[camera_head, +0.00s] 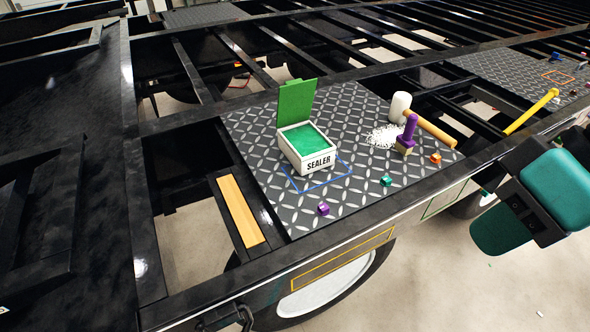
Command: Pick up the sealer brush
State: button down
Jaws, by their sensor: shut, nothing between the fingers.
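The brush (408,130) has a purple handle and a tan lower end. It stands roughly upright on the right part of the dark diamond-plate panel (262,135). An open white box labelled SEALER (310,160) with green contents and a raised green lid (296,102) sits to its left, inside a blue outline. A teal and black part of my arm shows at the right edge, to the right of the brush and apart from it. My gripper's fingers do not show.
A mallet with a white head (399,106) and wooden handle lies behind the brush, near scattered white bits (385,137). Small purple (323,208), green (386,181) and orange (435,158) cubes lie towards the front. Open gaps between black beams surround the panel.

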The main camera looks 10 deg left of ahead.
aim_at(404, 144)
jog(key=z, duration=1.45)
jog(key=i, duration=1.9)
jog(key=u, duration=3.3)
